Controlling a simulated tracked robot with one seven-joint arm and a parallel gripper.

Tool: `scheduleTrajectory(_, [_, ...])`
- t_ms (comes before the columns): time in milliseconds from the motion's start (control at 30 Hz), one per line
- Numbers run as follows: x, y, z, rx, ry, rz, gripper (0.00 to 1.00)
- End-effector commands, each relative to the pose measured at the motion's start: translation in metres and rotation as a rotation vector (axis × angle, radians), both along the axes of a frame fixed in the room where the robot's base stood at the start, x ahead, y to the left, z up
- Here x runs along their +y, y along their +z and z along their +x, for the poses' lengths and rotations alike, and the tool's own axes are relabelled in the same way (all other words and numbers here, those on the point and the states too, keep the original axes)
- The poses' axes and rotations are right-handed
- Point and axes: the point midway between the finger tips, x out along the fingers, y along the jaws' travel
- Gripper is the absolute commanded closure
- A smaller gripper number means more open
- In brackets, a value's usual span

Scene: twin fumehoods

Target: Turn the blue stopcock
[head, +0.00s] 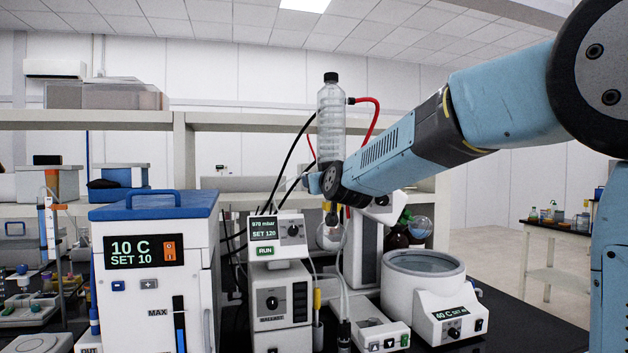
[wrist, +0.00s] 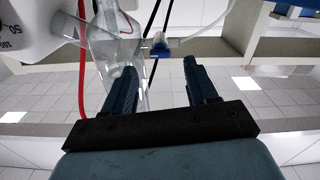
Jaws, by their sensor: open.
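The blue stopcock (wrist: 160,50) shows in the wrist view, small, just beyond the gap between my fingertips. It sits on clear glassware, with a thin black tube close by. My gripper (wrist: 160,67) is open, with one finger on each side of the gap and nothing between them. The left finger overlaps clear glassware (wrist: 103,45) in the picture; I cannot tell whether they touch. In the head view my arm's wrist end is by the glassware below the clear condenser (head: 331,118), and the stopcock cannot be made out there.
A red hose (wrist: 82,60) runs left of my gripper; black tubes hang near the condenser. A water bath (head: 423,268), a vacuum controller (head: 277,233) and a chiller (head: 153,265) stand close around. Shelves (head: 120,121) line the back.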

Motion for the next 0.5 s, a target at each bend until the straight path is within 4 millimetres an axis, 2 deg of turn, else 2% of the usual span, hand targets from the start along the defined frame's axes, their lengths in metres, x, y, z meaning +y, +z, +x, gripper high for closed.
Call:
scheduleTrajectory(233, [0.01, 0.0, 0.034, 0.0, 0.0, 0.0, 0.43])
scheduleTrajectory(500, [0.014, 0.0, 0.048, 0.001, 0.0, 0.002, 0.43])
